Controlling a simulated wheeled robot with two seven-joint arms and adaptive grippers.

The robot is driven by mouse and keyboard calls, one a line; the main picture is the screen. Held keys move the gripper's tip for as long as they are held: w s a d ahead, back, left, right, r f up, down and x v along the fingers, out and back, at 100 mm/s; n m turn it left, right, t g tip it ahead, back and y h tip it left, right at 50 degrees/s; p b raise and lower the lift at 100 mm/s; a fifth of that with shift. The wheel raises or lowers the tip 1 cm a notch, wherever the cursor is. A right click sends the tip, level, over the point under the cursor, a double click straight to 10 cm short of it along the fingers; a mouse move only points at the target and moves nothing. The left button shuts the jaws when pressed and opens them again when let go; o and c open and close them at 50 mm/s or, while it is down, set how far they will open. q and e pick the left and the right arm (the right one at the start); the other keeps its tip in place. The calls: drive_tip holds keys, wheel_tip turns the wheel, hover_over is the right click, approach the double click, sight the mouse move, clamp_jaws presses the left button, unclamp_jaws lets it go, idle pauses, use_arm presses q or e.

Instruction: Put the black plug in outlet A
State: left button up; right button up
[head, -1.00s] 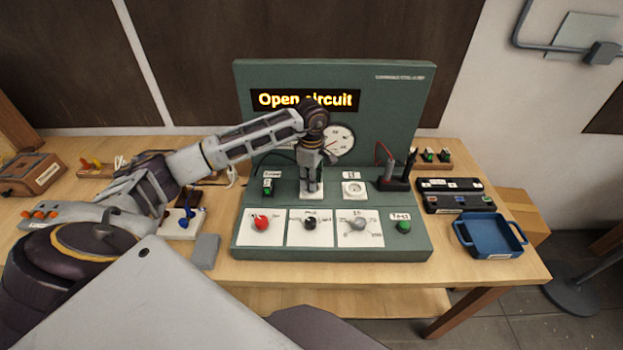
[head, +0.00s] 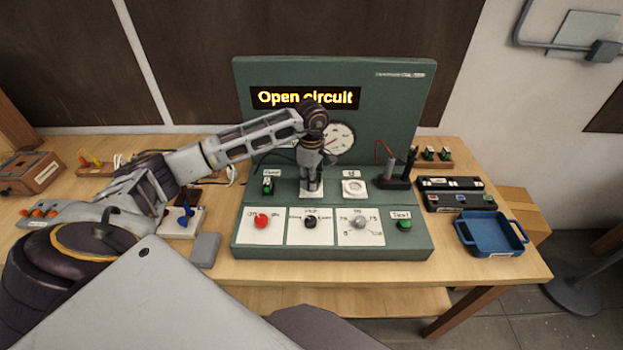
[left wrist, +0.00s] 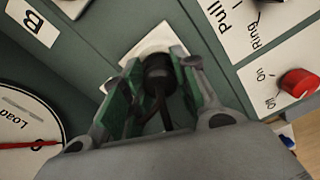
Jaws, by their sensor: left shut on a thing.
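The black plug (left wrist: 158,77) is between the green-padded fingers of my left gripper (left wrist: 150,85) in the left wrist view, its cord running back toward the wrist. The gripper is shut on it. It sits over a white square outlet (left wrist: 150,40), and its face is mostly hidden, so I cannot tell how deeply the plug is seated. In the head view my left gripper (head: 312,185) points down over that white outlet plate (head: 312,195). To its right is the round outlet labelled B (head: 354,188). My right gripper is not in view.
The green panel (head: 335,240) carries a red knob (head: 262,221), a black knob (head: 311,221), a grey knob (head: 359,221) and a green button (head: 404,224). Its display (head: 305,97) reads "Open circuit". Probes (head: 393,172) stand at right. A blue tray (head: 490,235) lies farther right.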

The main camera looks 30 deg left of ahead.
use_arm(q)
drive_tip(key=o, duration=1.1)
drive_tip(key=shift+c, duration=0.2)
wheel_tip(320, 180, up, 12)
drive_tip(key=shift+f, duration=0.1)
idle(0.7)
